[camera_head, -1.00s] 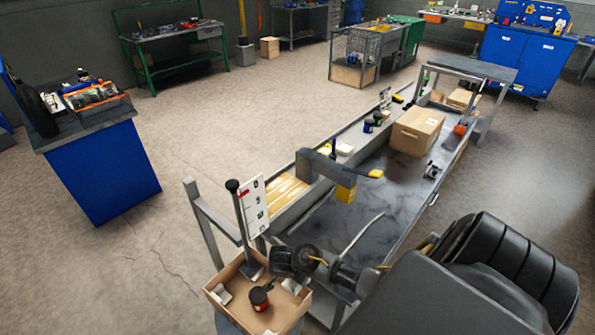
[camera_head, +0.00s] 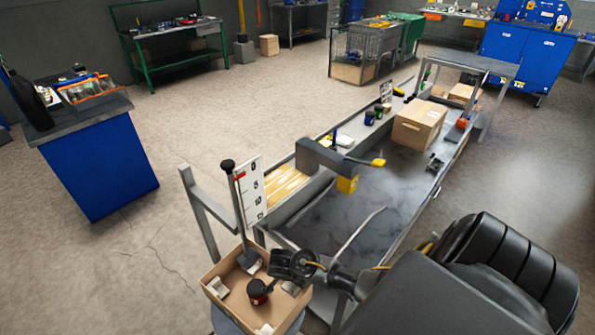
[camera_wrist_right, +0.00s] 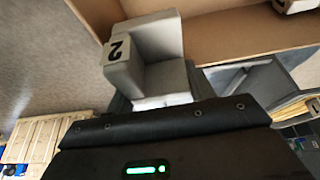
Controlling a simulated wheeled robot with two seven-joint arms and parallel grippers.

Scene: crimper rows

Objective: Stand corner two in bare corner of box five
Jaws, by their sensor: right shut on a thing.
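Corner two, a pale grey angled block marked "2" (camera_wrist_right: 150,55), is held in my right gripper (camera_wrist_right: 160,100) in the right wrist view. Cardboard wall shows close beside and above it. In the head view my right gripper (camera_head: 290,264) is over the back right side of the open cardboard box (camera_head: 232,312); the block is hidden there. White corner pieces sit at the box's left (camera_head: 217,287), right (camera_head: 290,287) and front (camera_head: 265,328). The box's back corner is partly covered by a post's foot. My left gripper is not in view.
A black and red round thing (camera_head: 259,289) lies in the box. A black-knobbed post (camera_head: 237,205) and a numbered white board (camera_head: 250,192) stand close by. A grey fixture with yellow ends (camera_head: 335,160) overhangs the long bench (camera_head: 385,185), which carries a closed carton (camera_head: 419,123).

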